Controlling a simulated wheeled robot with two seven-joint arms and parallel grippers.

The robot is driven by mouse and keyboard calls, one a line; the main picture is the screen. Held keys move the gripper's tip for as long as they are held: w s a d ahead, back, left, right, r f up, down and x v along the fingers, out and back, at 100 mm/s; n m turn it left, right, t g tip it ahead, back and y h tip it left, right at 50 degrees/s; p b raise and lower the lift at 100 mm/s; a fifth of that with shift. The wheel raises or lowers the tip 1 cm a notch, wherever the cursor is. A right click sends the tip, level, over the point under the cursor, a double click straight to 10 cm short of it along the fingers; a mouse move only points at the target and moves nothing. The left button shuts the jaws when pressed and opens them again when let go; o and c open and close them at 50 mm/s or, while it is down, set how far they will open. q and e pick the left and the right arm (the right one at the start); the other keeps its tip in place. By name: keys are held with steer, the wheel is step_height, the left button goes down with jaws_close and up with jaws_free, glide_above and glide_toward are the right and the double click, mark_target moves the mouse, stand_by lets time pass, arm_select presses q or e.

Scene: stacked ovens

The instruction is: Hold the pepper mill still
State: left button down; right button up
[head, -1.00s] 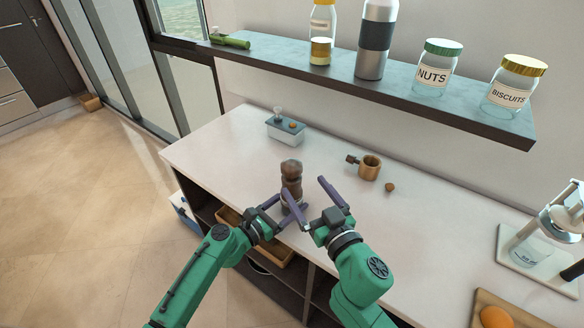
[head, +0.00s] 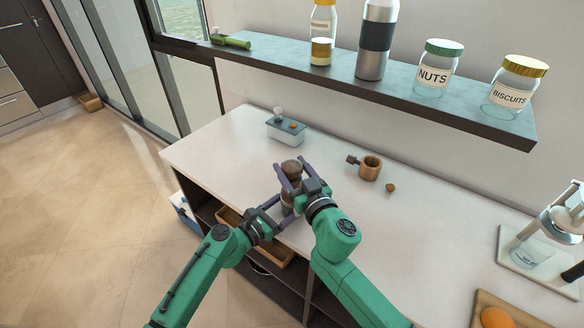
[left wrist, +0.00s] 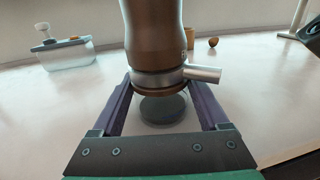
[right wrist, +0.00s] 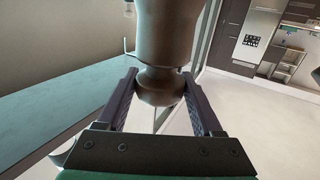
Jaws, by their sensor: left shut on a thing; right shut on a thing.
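The dark brown pepper mill (head: 291,167) stands upright near the front edge of the white counter (head: 225,145). My left gripper (head: 283,201) is shut on its lower part. In the left wrist view the mill (left wrist: 153,35) has a metal ring and a short silvery stub at its side, between the fingers. My right gripper (head: 294,175) is shut on the mill higher up. In the right wrist view the mill's narrow neck and rounded part (right wrist: 160,88) sit between the fingers. My grippers hide much of the mill's middle in the head view.
A wall shelf (head: 300,65) with jars and bottles hangs above. The counter's middle right is clear.

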steer(key=shift+a+m+t+h, duration=0.1)
steer(key=shift+m+t+h, duration=0.3)
steer(key=shift+m+h, duration=0.6)
steer(key=o, duration=1.4)
steer(key=shift+c, duration=0.2)
steer(key=v, duration=1.2)
